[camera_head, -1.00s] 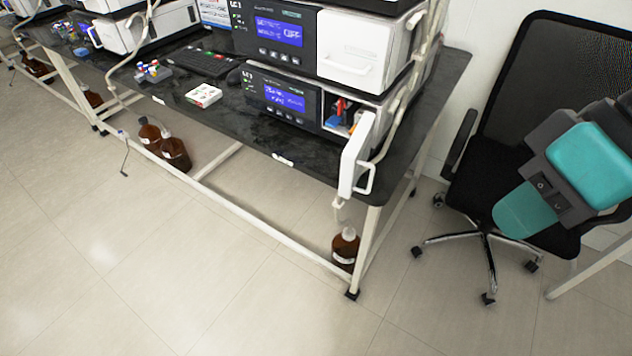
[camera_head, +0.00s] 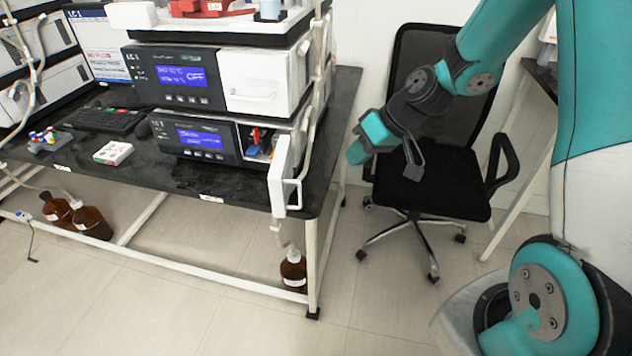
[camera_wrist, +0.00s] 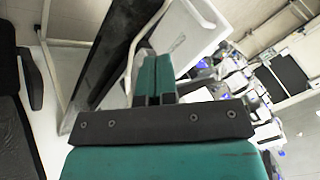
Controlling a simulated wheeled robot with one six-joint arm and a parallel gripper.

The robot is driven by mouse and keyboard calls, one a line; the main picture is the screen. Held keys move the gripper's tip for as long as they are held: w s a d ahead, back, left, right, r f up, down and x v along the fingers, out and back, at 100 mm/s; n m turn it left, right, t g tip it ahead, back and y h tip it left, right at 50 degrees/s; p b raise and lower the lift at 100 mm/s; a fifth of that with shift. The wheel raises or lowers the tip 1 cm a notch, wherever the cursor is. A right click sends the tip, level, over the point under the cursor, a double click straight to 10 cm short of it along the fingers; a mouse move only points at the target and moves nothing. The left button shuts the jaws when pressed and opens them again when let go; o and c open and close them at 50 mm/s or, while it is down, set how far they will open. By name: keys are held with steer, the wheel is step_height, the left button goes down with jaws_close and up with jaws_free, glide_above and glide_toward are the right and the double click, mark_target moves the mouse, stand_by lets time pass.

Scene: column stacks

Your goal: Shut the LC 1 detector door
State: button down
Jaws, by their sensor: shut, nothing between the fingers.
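The LC 1 detector (camera_head: 200,139) is the lower module of the stack on the dark bench, with a lit blue display. Its white door (camera_head: 283,178) stands open, swung out toward the front at the right end, with a bar handle on its right side. Red and blue parts show in the opening. My gripper (camera_head: 357,152) is to the right of the door, apart from it, in front of the chair. In the wrist view the two teal fingers (camera_wrist: 155,72) are together and empty. A white panel (camera_wrist: 190,35), apparently the door, lies just beyond them.
The upper LC 1 module (camera_head: 215,78) has its white front closed. A pale tube runs down the stack's right corner. A black office chair (camera_head: 430,180) stands behind my gripper. A brown bottle (camera_head: 293,270) stands on the floor by the bench leg. Floor in front is clear.

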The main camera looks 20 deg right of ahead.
steer(key=w+a+f+p, duration=0.2)
steer(key=a+f, duration=0.6)
steer(key=shift+w+a+f, duration=0.15)
steer(key=shift+w+a, duration=0.2)
steer(key=shift+a, duration=0.05)
steer(key=shift+a, duration=0.1)
